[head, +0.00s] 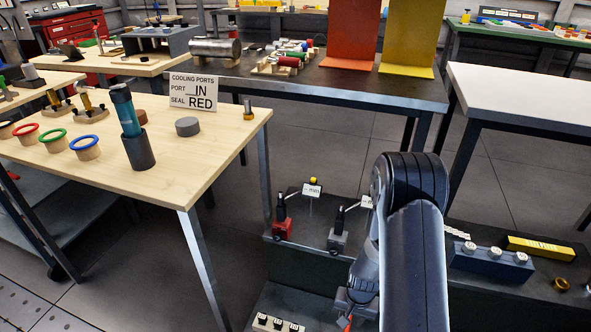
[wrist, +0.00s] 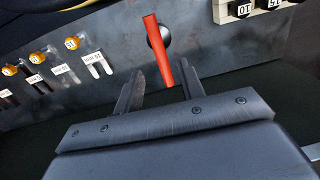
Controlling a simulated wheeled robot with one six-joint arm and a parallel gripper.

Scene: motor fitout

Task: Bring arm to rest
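My arm (head: 418,260) reaches down over the low dark bench, right of centre in the head view. Its gripper end is low in that view, mostly hidden by the arm. In the wrist view my gripper (wrist: 158,90) has its two fingers apart, with nothing held between them. A red lever (wrist: 158,50) on a round grey hub stands on the dark panel ahead. Its lower end lies in line with the gap between the fingers; I cannot tell how far beyond them it is. A bit of red (head: 345,322) also shows beside the arm's end in the head view.
The wooden table (head: 185,180) at left holds coloured rings, a teal-topped cylinder (head: 126,112) and a cooling ports sign (head: 193,92). A white-topped table (head: 525,95) stands right. The low bench (head: 520,288) carries a blue block (head: 490,262) and a yellow bar (head: 540,248). Open floor lies between.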

